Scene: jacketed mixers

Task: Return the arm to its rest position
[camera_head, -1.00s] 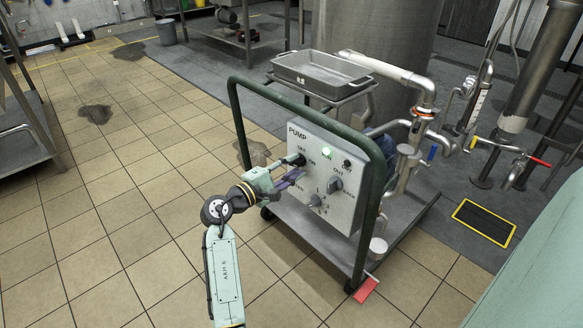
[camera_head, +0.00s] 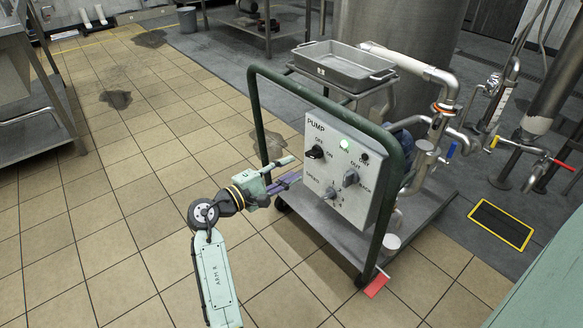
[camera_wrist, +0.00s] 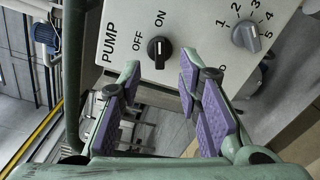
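My gripper (camera_head: 291,169) is in front of the left side of the grey pump panel (camera_head: 325,198), apart from it. In the wrist view my gripper (camera_wrist: 160,108) has its two purple-padded fingers spread, with nothing held between them. The black OFF/ON knob (camera_wrist: 160,50) shows beyond the fingertips; it also shows in the head view (camera_head: 315,152). My arm reaches up from the bottom of the head view and is bent at the wrist.
The panel is on a cart with a green tubular frame (camera_head: 257,115), close to my gripper. A metal tray (camera_head: 343,66) sits on top. Pipes and a large tank (camera_head: 400,25) stand behind. The tiled floor to the left is open up to a metal table (camera_head: 38,115).

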